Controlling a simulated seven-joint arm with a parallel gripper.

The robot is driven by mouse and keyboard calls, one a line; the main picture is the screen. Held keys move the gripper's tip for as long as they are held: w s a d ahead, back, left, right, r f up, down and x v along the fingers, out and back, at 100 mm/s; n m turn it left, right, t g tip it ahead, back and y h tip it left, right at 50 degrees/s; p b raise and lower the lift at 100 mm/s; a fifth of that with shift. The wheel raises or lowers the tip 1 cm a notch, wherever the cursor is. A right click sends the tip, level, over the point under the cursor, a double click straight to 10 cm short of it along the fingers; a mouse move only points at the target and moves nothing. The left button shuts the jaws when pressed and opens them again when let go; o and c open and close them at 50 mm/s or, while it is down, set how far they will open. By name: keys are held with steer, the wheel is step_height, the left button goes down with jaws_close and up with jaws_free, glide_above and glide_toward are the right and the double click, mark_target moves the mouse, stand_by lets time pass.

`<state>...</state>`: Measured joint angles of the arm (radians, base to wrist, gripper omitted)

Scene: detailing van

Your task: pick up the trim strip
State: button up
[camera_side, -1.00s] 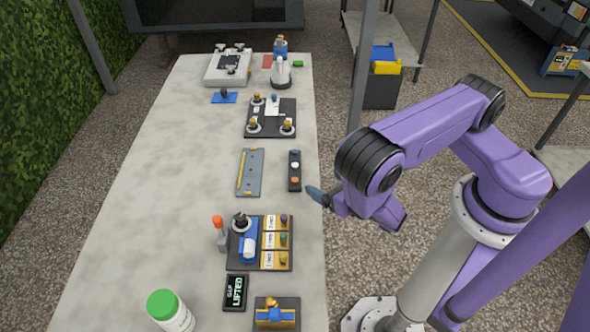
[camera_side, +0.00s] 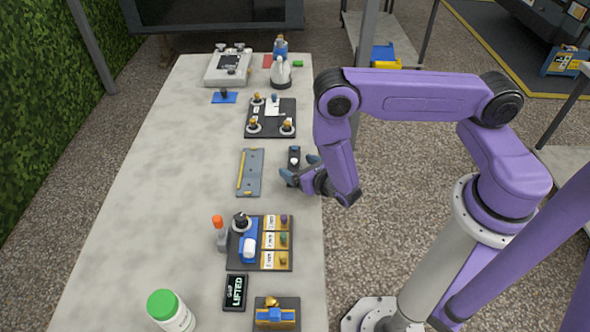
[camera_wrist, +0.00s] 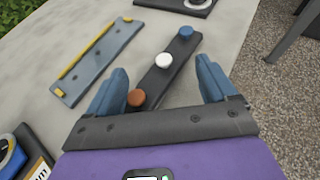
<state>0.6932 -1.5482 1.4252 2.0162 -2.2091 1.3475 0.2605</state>
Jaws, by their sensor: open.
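A thin yellow strip (camera_side: 241,173), which looks like the trim strip, lies along the left edge of a flat grey plate (camera_side: 253,180) on the table. In the wrist view the yellow strip (camera_wrist: 86,50) and the plate (camera_wrist: 100,60) are at upper left, left of my fingers. My gripper (camera_side: 299,169) is open and empty at the table's right edge, apart from the strip. In the wrist view its blue fingers (camera_wrist: 162,86) stand on either side of a dark bar (camera_wrist: 178,52) with blue, white and orange knobs. I cannot tell whether they touch it.
The dark bar (camera_side: 294,153) is partly hidden by my gripper. A board with brass posts (camera_side: 270,130) stands behind it, and a board with a blue part and labels (camera_side: 248,266) in front. A green-capped bottle (camera_side: 170,312) is at the front. The table's left side is clear.

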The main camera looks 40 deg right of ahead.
steer(key=shift+w+f, duration=0.15)
steer(key=shift+w, duration=0.1)
steer(key=c, duration=1.4)
steer(key=shift+d, duration=0.1)
steer(key=shift+c, duration=0.2)
steer(key=shift+r, duration=0.45)
jaws_close()
step_height(320, 180, up, 2)
steer(key=shift+r, duration=0.1)
steer(key=s+d+r, duration=0.2)
steer(key=s+r, duration=0.8)
steer(key=s, duration=0.3)
steer(key=shift+s, duration=0.4)
